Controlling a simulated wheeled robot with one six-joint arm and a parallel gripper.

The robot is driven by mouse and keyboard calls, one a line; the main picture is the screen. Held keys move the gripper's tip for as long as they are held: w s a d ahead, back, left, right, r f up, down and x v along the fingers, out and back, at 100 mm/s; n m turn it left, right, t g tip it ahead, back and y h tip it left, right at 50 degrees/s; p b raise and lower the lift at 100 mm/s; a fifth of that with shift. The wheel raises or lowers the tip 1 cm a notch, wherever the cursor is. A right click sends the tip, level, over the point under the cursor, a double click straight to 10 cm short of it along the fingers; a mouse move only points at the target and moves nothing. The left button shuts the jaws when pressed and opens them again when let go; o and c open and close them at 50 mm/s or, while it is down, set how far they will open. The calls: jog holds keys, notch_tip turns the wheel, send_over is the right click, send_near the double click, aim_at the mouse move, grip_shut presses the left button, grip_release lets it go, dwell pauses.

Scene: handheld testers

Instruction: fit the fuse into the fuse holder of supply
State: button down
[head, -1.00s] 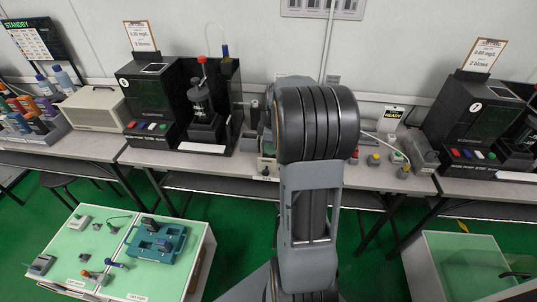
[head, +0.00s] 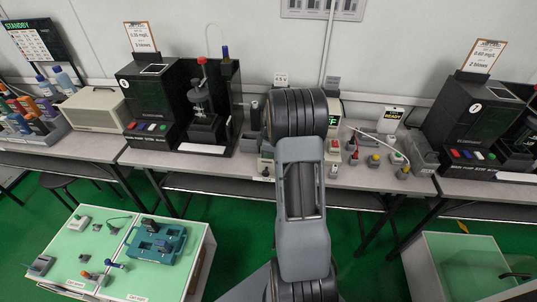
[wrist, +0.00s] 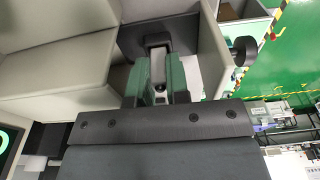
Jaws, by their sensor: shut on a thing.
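In the wrist view, my gripper (wrist: 162,80) points at a dark recessed panel (wrist: 130,40) on a pale beige casing. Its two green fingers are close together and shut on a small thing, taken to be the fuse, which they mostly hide. A small dark U-shaped part shows between and just beyond the fingertips; I cannot tell whether it touches them. A beige unit, apparently the supply (head: 266,166), shows in the head view, mostly behind my arm. My gripper is hidden there. The fuse holder cannot be made out clearly.
A black knob (wrist: 243,50) sticks out right of the fingers, and a pale wall stands close beside them. On the bench, a black tester (head: 150,100) stands left and another (head: 480,120) right. Small coloured-top parts (head: 375,160) lie right of my arm.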

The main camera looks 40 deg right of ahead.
jog(key=shift+f, duration=0.15)
jog(key=c, duration=1.4)
grip_release()
notch_tip(320, 180, up, 12)
jog(key=s+a+r+m, duration=0.2)
jog(key=s+a+r, duration=0.1)
jog(key=a, duration=0.4)
jog(key=s+a+r+m, duration=0.2)
jog(key=s+a, duration=0.2)
jog(key=a, duration=0.3)
jog(key=s+a+f+m+t+h, duration=0.1)
jog(key=s+a+m+t, duration=0.1)
jog(key=s+a+m, duration=0.3)
jog(key=s+a, duration=0.4)
jog(key=s, duration=0.1)
jog(key=shift+s+a+f, duration=0.2)
jog(key=shift+s+f, duration=0.15)
jog(key=shift+f, duration=0.05)
